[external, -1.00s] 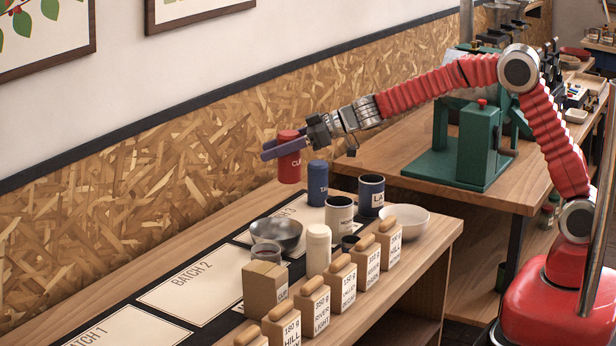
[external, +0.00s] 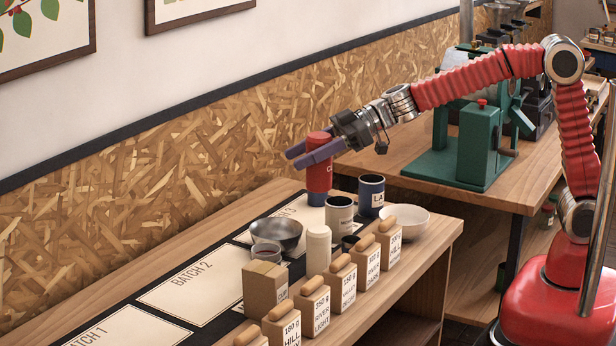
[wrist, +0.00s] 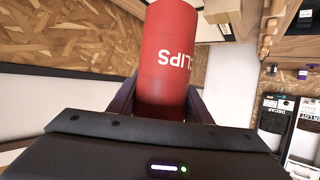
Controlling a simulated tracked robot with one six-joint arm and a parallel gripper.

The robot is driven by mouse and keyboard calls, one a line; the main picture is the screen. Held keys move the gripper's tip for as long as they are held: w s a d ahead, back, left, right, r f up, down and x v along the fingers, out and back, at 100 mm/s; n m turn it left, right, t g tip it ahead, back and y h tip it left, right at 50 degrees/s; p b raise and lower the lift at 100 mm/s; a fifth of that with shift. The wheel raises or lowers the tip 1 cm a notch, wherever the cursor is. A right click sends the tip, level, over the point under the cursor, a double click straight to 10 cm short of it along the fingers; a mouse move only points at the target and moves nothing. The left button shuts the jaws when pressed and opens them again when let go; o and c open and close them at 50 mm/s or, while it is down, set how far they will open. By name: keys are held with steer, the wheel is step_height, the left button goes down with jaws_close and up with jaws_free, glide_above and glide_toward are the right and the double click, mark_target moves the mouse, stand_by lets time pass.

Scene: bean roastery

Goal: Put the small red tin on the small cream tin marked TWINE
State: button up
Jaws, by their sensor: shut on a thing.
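The small red tin (external: 319,172), lettered CLIPS, is upright between the fingers of my gripper (external: 308,158), which is shut on it; it also fills the middle of the wrist view (wrist: 165,60). In the external view it hides the upper part of a blue tin (external: 317,200) and appears in front of it, above the bench; its exact height is unclear. A small plain cream tin (external: 318,248) stands on the bench, below the red tin in the picture and apart from it. No TWINE marking is readable on it here.
A metal bowl (external: 276,235), a grey cup (external: 266,253), a cardboard box (external: 265,288) and several labelled bags (external: 342,285) crowd the cream tin. The BATCH 2 card is clear.

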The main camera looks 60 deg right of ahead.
steer(key=shift+f, duration=0.1)
steer(key=shift+f, duration=2.8)
steer(key=shift+f, duration=2.05)
steer(key=shift+f, duration=0.15)
steer(key=o, duration=1.2)
steer(key=shift+o, duration=0.2)
